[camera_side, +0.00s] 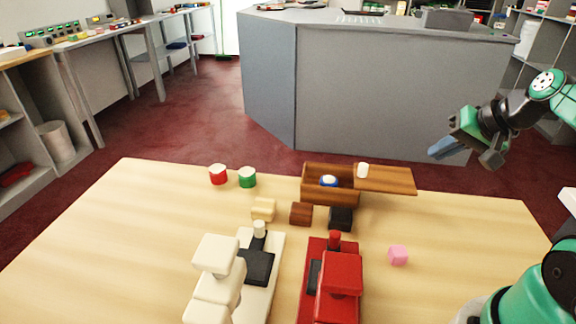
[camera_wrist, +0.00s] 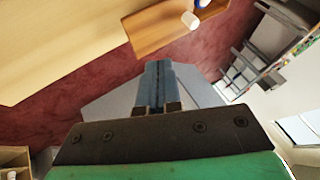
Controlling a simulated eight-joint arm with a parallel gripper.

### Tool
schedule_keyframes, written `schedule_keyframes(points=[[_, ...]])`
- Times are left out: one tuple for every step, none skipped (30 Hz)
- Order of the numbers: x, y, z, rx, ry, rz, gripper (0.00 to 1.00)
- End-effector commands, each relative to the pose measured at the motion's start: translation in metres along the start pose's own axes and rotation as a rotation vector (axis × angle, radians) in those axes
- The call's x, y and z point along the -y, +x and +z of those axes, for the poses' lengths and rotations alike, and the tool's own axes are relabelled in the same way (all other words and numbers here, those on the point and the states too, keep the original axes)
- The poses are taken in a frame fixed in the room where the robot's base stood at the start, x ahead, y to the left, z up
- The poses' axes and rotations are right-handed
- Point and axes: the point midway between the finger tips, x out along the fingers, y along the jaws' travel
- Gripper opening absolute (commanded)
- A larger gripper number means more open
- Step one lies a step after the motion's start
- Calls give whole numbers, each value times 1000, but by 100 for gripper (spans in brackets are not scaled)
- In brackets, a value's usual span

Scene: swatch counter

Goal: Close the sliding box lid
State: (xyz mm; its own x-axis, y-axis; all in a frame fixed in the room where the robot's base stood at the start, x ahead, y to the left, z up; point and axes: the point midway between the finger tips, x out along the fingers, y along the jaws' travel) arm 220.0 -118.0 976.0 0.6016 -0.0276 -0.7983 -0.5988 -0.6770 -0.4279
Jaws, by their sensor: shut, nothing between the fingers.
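A brown wooden box (camera_side: 315,192) stands near the far edge of the table. Its sliding lid (camera_side: 390,179) is pulled out to the right, so the left part of the box is open. A blue and white round thing (camera_side: 328,181) shows in the opening. A small white cylinder knob (camera_side: 362,170) stands on the lid. The lid (camera_wrist: 160,30) and the knob (camera_wrist: 190,20) also show at the top of the wrist view. My gripper (camera_side: 464,152) is up in the air to the right of the box, apart from it. Its fingers (camera_wrist: 158,75) are together and empty.
Yellow (camera_side: 263,209), brown (camera_side: 301,214) and black (camera_side: 340,219) blocks lie in front. The table's right side is mostly clear.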

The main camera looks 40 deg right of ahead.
Motion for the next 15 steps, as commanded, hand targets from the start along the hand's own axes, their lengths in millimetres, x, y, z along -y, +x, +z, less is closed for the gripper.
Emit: schedule_keyframes(points=[[0,3,0,1,-1,-1,0],[0,5,0,1,-3,-1,0],[1,8,0,2,-4,0,0],[0,11,0,2,-5,0,0],[0,14,0,2,-5,0,0],[1,19,0,3,-5,0,0],[1,22,0,3,-6,0,0],[1,26,0,2,-6,0,0],[1,30,0,2,-5,0,0],[1,33,0,2,-5,0,0],[1,36,0,2,-6,0,0],[1,40,0,1,-6,0,0],[1,43,0,1,-6,1,0],[1,46,0,1,-6,1,0],[1,50,0,2,-6,0,0]])
